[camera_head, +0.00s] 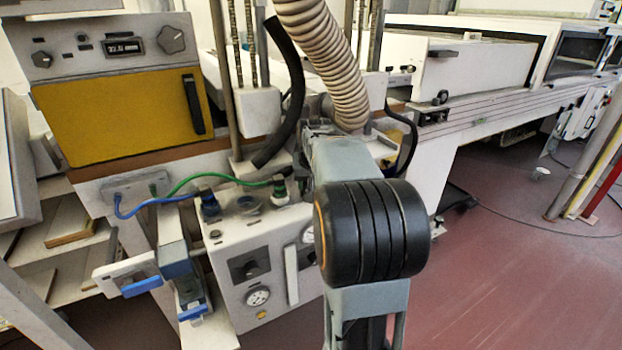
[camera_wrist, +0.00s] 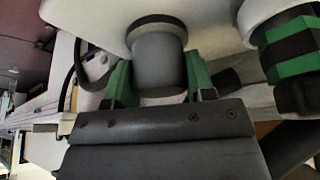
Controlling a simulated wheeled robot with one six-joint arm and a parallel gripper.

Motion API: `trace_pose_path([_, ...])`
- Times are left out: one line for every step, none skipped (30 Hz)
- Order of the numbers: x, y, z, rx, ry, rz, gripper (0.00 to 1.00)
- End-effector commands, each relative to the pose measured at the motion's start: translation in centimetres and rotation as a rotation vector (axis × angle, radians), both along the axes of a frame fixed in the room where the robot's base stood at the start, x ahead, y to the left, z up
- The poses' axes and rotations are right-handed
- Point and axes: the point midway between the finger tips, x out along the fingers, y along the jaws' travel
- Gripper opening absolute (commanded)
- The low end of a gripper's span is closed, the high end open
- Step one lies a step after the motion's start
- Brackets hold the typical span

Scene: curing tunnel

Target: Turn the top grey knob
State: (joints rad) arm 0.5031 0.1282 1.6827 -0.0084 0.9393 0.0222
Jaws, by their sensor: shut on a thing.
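In the wrist view a grey round knob (camera_wrist: 159,62) stands out from a white surface, with a darker collar where it meets it. My gripper (camera_wrist: 158,80) has one green finger on each side of the knob and is shut on it.
A green and black fitting (camera_wrist: 292,50) sits close to the right of my gripper. In the head view a ribbed hose (camera_head: 325,60) hangs just above my arm. A control box (camera_head: 262,262) with gauges stands left of it.

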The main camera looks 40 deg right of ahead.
Motion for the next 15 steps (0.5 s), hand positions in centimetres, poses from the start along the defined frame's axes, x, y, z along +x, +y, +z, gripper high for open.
trace_pose_path([0.01,-0.04,0.02,-0.002,-0.001,0.001,0.26])
trace_pose_path([0.01,-0.04,0.02,-0.002,-0.001,0.001,0.26])
trace_pose_path([0.01,-0.04,0.02,-0.001,-0.002,0.001,0.26])
trace_pose_path([0.01,-0.04,0.03,-0.002,-0.002,0.001,0.26])
trace_pose_path([0.02,-0.05,0.04,-0.002,-0.002,0.001,0.52])
trace_pose_path([0.02,-0.05,0.04,-0.002,-0.002,0.001,0.56])
trace_pose_path([0.01,-0.04,0.03,-0.002,-0.002,0.001,0.58])
trace_pose_path([0.01,-0.04,0.03,-0.001,-0.002,0.001,0.61])
trace_pose_path([0.01,-0.04,0.03,-0.001,-0.002,0.001,0.65])
trace_pose_path([0.02,-0.03,0.03,-0.001,-0.002,0.001,0.68])
trace_pose_path([0.02,-0.03,0.02,-0.001,-0.002,0.001,0.71])
trace_pose_path([0.01,-0.03,0.02,-0.001,-0.002,0.001,0.75])
trace_pose_path([0.01,-0.03,0.02,-0.002,-0.001,0.002,0.75])
trace_pose_path([0.02,-0.02,0.02,-0.002,-0.001,0.002,0.75])
trace_pose_path([0.02,-0.02,0.02,-0.002,-0.001,0.002,0.75])
